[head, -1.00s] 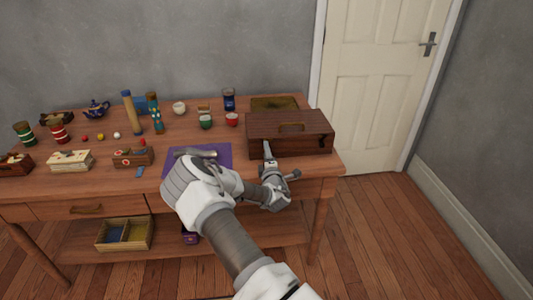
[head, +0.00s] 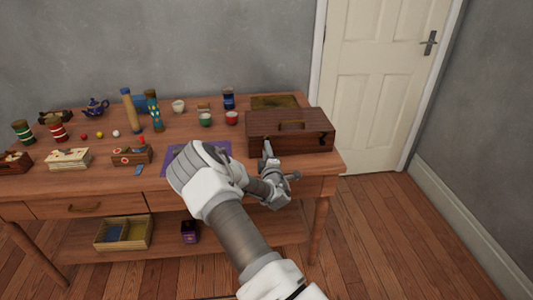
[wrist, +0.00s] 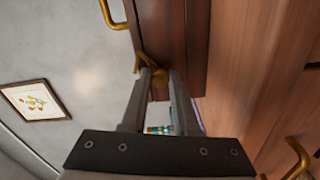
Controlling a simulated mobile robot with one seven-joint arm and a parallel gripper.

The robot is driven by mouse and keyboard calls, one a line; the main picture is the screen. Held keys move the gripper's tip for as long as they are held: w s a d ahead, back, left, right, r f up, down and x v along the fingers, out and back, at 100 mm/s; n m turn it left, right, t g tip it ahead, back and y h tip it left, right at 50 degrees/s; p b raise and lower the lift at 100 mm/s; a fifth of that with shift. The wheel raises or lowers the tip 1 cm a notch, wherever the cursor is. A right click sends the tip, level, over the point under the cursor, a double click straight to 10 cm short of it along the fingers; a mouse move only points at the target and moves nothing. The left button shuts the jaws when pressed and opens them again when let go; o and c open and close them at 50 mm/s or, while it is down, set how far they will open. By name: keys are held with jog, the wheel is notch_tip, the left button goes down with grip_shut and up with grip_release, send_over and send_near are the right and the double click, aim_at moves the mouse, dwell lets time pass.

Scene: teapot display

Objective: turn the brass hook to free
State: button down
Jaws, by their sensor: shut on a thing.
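The wooden box (head: 290,144) with its handle on the lid stands at the right end of the table. In the wrist view its dark wood (wrist: 182,30) fills the top middle. The brass hook (wrist: 150,63) is at the box's front, between my fingertips. My gripper (wrist: 162,76) is shut on the hook; the fingers cover part of it, and its exact angle is hard to tell. In the head view my gripper (head: 267,150) reaches the box's front from below, and the hook is hidden there.
A purple cloth (head: 222,147) lies left of the box, partly behind my arm. Green and red cups (head: 232,118), a blue glass (head: 229,99) and several small items stand further left and behind. A brass drawer handle (wrist: 299,158) shows in the wrist view. Floor right of the table is clear.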

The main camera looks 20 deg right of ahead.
jog(key=m+b, duration=0.3)
jog(key=m, duration=0.2)
jog(key=shift+f+m+b, duration=0.15)
jog(key=shift+m+b, duration=0.15)
jog(key=shift+b, duration=0.05)
jog(key=m+b, duration=0.3)
jog(key=m, duration=0.1)
jog(key=shift+m+b, duration=0.3)
jog(key=shift+b, duration=0.05)
jog(key=c, duration=0.7)
grip_release()
jog(key=p+v, duration=0.1)
jog(key=v, duration=1.6)
jog(key=shift+s+a+r+p, duration=0.1)
jog(key=shift+s+r+p, duration=0.15)
jog(key=shift+p, duration=0.1)
